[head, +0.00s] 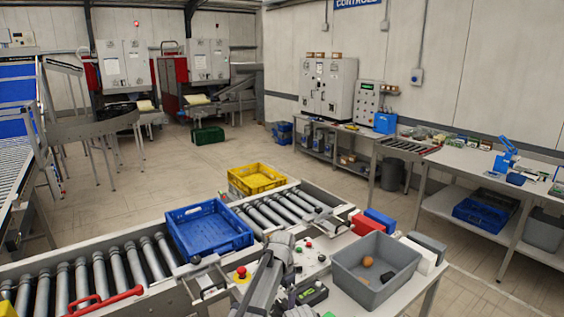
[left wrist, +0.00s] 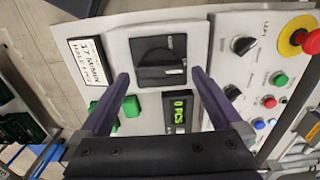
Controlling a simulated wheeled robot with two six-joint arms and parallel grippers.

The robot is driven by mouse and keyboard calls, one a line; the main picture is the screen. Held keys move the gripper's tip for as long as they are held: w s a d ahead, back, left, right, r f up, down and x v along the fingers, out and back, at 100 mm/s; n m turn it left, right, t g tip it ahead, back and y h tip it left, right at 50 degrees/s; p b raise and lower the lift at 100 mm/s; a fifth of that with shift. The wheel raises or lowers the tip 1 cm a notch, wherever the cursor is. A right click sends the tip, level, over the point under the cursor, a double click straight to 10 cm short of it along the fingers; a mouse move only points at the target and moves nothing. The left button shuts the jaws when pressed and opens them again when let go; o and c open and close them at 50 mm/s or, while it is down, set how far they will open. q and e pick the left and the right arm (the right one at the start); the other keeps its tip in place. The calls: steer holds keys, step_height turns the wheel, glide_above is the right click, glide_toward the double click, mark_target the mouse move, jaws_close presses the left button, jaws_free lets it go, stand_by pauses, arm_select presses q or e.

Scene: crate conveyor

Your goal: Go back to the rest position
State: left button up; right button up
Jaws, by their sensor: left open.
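My left gripper (left wrist: 160,74) is open. In the left wrist view its two purple-grey fingers stand on either side of a black rotary knob (left wrist: 158,60) on a pale control panel, with gaps between fingers and knob. How high the tips are above the panel I cannot tell. In the head view my left arm (head: 268,282) reaches over the panel at the bottom centre and hides part of it. My right gripper is not in view.
The panel carries a lit counter (left wrist: 180,108), green buttons and a red emergency stop (head: 240,273). A blue crate (head: 208,247) sits on the roller conveyor (head: 100,275); a yellow crate (head: 257,179) is behind it. A grey bin (head: 372,291) with small items stands right of the panel.

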arm_select(q)
step_height(320, 180, up, 6)
steer(key=p, duration=0.5)
step_height(320, 180, down, 9)
steer(key=b, duration=0.9)
steer(key=shift+r, duration=0.1)
steer(key=shift+r+n, duration=0.2)
steer(key=shift+n, duration=0.1)
steer(key=n, duration=0.3)
steer(key=shift+p, duration=0.3)
steer(key=n, duration=0.4)
steer(key=shift+n, duration=0.3)
steer(key=n, duration=0.4)
steer(key=shift+n, duration=2.2)
steer(key=shift+s+a, duration=0.1)
